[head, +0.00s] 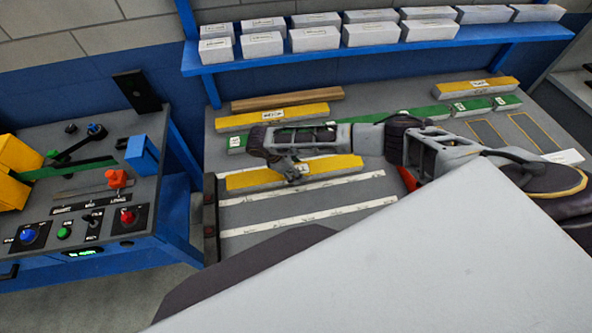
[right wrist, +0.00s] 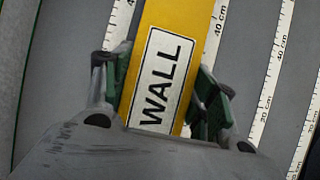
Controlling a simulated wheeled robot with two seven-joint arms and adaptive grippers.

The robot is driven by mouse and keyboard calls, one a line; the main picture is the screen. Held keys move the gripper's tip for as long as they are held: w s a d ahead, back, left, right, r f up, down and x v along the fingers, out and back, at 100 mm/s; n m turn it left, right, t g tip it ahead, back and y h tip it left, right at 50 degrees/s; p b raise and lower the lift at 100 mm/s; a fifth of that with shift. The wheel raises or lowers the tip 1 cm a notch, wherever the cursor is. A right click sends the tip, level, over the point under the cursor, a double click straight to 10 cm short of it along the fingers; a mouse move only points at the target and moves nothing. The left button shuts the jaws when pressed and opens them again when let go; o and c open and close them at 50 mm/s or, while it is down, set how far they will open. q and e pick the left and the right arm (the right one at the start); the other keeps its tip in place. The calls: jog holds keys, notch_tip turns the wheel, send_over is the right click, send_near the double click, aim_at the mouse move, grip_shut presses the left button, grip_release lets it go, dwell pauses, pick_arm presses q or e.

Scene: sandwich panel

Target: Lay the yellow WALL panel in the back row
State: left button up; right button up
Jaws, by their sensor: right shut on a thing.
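The yellow WALL panel (right wrist: 178,30) runs up through the right wrist view with its black-on-white label readable. In the head view this long yellow panel (head: 240,180) lies along the white ruler strips (head: 310,207) on the grey tabletop. My right gripper (right wrist: 163,95) is shut on it, with green-lined fingers on both sides near the label. In the head view my right gripper (head: 291,170) is above the panel's middle and hides part of it. I cannot tell whether the panel touches the tabletop. My left gripper is not in view.
Behind lie another yellow panel (head: 312,111), a brown strip (head: 300,98) and green panels (head: 428,113), partly behind my right arm. A yellow panel (head: 460,90) lies at the back right. A blue shelf (head: 380,49) holds white boxes. A control desk (head: 85,190) stands left.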

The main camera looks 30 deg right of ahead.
jog(key=o, duration=1.3)
jog(key=shift+v, duration=6)
jog(key=shift+f, duration=0.1)
